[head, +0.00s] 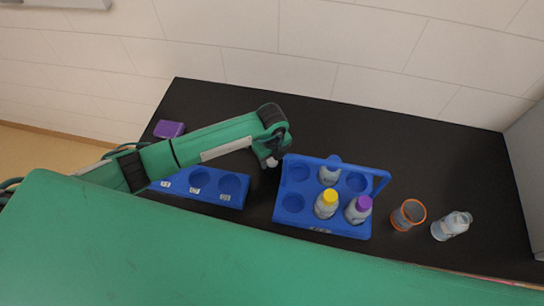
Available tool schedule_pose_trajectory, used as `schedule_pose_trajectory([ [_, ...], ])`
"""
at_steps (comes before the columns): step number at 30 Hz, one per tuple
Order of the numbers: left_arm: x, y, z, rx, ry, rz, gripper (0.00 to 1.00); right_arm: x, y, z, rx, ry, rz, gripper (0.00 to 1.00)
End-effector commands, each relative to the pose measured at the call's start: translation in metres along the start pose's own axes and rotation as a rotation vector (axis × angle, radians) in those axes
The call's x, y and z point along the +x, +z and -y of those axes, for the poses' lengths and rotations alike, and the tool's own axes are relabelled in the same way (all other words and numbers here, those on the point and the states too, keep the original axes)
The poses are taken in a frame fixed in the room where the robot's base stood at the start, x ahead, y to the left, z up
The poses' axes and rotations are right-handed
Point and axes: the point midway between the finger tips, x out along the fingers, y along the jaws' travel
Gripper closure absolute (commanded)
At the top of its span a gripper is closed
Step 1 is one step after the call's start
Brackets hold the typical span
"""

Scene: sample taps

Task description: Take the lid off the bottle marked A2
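A blue carrier (281,210) with a handle and round holes stands on the black table. It holds a bottle with a yellow lid (326,204), a bottle with a purple lid (358,209) and a bottle with a blue top (329,173), partly behind the handle. The bottle markings are too small to read, so I cannot tell which is A2. My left gripper (271,161) points down just left of the carrier's back left corner, apart from the bottles. Its fingers are small and partly hidden, so their opening is unclear. My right gripper is out of view.
A low blue rack (234,191) with holes and white labels lies left of the carrier, partly under my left arm. A purple box (168,129) is at the back left. An orange-rimmed cup (408,215) and a clear bottle (451,226) stand at the right. The table's back is clear.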

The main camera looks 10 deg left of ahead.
Motion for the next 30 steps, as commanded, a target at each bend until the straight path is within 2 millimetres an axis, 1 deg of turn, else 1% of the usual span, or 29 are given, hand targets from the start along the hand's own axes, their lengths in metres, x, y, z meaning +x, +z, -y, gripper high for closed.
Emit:
schedule_pose_trajectory([
  [9, -0.001, 0.0, 0.0, 0.0, 0.0, 0.0, 0.45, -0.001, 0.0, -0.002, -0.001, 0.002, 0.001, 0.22],
  [12, -0.005, 0.0, 0.0, 0.0, -0.001, 0.0, 0.45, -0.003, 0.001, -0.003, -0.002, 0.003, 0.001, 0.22],
  [14, -0.011, 0.0, 0.001, 0.001, -0.002, 0.0, 0.45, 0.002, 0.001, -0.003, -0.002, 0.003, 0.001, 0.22],
  [17, -0.028, 0.001, 0.001, 0.0, -0.004, 0.003, 0.45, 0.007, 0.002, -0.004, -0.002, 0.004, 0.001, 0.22],
  [24, -0.08, 0.001, 0.001, 0.002, -0.005, 0.002, 0.45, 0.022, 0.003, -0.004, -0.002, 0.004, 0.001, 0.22],
  [27, -0.099, 0.001, 0.001, 0.0, -0.003, 0.002, 0.45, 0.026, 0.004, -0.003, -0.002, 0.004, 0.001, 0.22],
  [30, -0.112, 0.001, 0.001, 0.0, -0.002, 0.001, 0.45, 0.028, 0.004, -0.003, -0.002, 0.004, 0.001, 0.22],
])
